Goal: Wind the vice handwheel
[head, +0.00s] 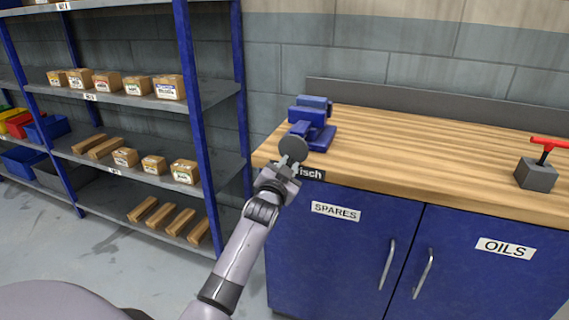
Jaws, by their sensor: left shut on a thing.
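The blue vice (318,121) sits on the left end of the wooden bench top. Its grey round handwheel (293,149) faces me at the bench's front edge. My left gripper (284,168) reaches up from below and is shut at the handwheel's lower rim. The fingertips are small and partly hidden against the wheel. My right gripper is not in view.
The bench top (430,148) is mostly clear. A grey block with a red T-handle (537,173) stands at its right. Blue cupboard doors (345,250) with handles are below. A shelf rack (190,85) with boxes stands at left.

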